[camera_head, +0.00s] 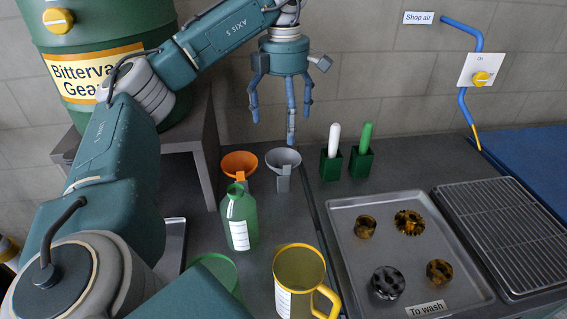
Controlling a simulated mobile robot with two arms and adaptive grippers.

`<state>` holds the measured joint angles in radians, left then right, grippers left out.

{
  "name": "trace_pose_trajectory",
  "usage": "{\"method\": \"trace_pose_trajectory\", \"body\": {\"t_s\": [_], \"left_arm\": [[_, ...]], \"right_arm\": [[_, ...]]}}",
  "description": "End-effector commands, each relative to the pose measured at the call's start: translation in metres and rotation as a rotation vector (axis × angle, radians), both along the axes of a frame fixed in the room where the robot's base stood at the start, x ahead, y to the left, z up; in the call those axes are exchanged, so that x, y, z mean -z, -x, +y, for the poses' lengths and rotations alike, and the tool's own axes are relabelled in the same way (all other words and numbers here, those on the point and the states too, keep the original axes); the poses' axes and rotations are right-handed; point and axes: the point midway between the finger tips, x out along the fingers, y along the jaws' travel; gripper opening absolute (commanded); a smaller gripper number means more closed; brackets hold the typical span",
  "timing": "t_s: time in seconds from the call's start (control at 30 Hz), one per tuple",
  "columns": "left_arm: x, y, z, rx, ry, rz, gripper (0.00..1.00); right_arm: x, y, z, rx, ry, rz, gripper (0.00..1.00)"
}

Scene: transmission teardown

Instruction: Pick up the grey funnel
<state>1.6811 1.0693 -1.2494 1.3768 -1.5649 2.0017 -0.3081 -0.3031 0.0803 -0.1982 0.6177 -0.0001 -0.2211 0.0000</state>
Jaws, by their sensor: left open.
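The grey funnel (283,160) stands on the dark bench near the back wall, its wide mouth up and a grey tab at its front. The orange funnel (239,164) is just to its left. My left gripper (287,112) hangs above the grey funnel with its fingers pointing down. The fingers are spread open and empty, and they look apart from the funnel. The lower part of the grey funnel is hard to see. My right gripper does not show.
A green bottle (239,218) and a yellow jug (299,270) stand in front of the funnels. Green holders with a white handle (334,139) and a green handle (365,137) are to the right. A metal tray (353,267) holds several gears. A large green drum (100,20) stands at left.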

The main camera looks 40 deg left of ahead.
Motion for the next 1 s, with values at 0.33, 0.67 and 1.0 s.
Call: {"method": "trace_pose_trajectory", "body": {"t_s": [0.33,0.67,1.0], "left_arm": [[0.046,0.001,-0.001,0.0,-0.001,0.001,0.96],[0.086,0.002,0.004,-0.001,-0.001,0.003,0.96],[0.1,0.001,0.003,-0.001,0.001,-0.001,0.96]], "right_arm": [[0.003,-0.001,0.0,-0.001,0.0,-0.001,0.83],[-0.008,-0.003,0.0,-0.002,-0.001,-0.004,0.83],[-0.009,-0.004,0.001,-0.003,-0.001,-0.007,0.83]]}}
